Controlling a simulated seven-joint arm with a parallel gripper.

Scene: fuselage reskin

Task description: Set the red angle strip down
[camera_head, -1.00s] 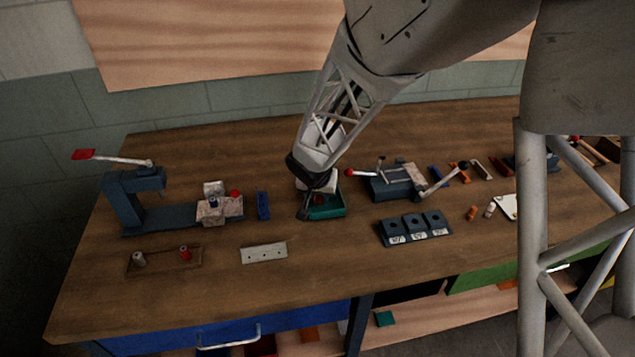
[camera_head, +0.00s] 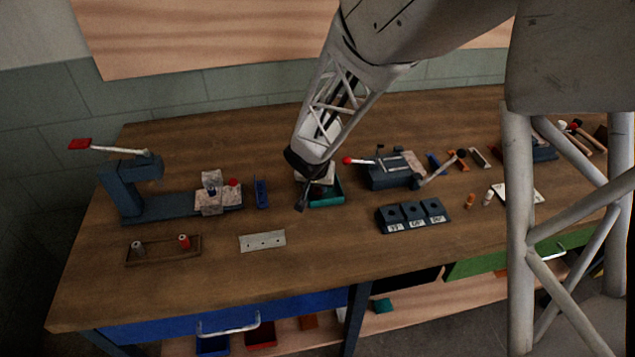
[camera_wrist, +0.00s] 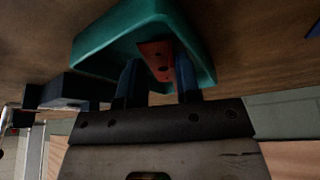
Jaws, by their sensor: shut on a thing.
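The red angle strip (camera_wrist: 156,58) is between the two blue fingers of my gripper (camera_wrist: 157,85) in the wrist view. A dark hole shows in its face. My gripper is shut on it, at the teal tray (camera_wrist: 88,47), whose walls surround the strip in that view. In the head view my gripper (camera_head: 302,206) is at the left side of the teal tray (camera_head: 328,204), and the strip is hidden there. I cannot tell whether the strip touches the tray floor.
A dark blue press (camera_head: 130,190) stands at the left, with a blue holder (camera_head: 261,192) nearer the tray. A drilled metal plate (camera_head: 262,241) lies in front. A clamp device (camera_head: 390,172) and a three-hole block (camera_head: 413,215) are to the right.

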